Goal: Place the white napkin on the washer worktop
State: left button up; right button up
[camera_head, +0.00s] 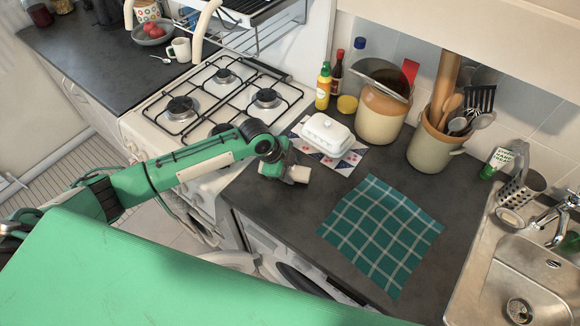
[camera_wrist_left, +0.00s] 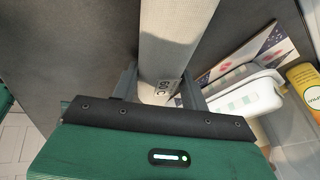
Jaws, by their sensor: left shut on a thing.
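My left gripper (camera_head: 287,170) is over the dark worktop (camera_head: 270,208), near its front edge beside the stove. It is shut on the white napkin (camera_head: 298,174), of which only a small pale piece shows in the head view. In the left wrist view the napkin (camera_wrist_left: 175,45) is a long off-white strip between the fingers of the left gripper (camera_wrist_left: 165,88), with a dark printed mark near the grip. I cannot tell whether the napkin touches the worktop. The washer (camera_head: 262,240) is under the worktop, with its round door area partly visible. My right gripper is not in view.
A white butter dish (camera_head: 325,134) on a patterned mat (camera_head: 343,162) stands just behind the gripper. A green checked cloth (camera_head: 380,235) lies right of it. Crocks, bottles and the sink (camera_head: 515,280) line the back and right. Bare worktop lies between gripper and checked cloth.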

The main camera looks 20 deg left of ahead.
pick_arm(q)
jog(key=shift+f, duration=0.15)
jog(key=o, duration=1)
jog(key=shift+f, duration=0.1)
jog(key=shift+s, duration=0.1)
jog(key=shift+r, duration=0.2)
jog(key=shift+b+v, duration=1.5)
jog(key=shift+v, duration=4.6)
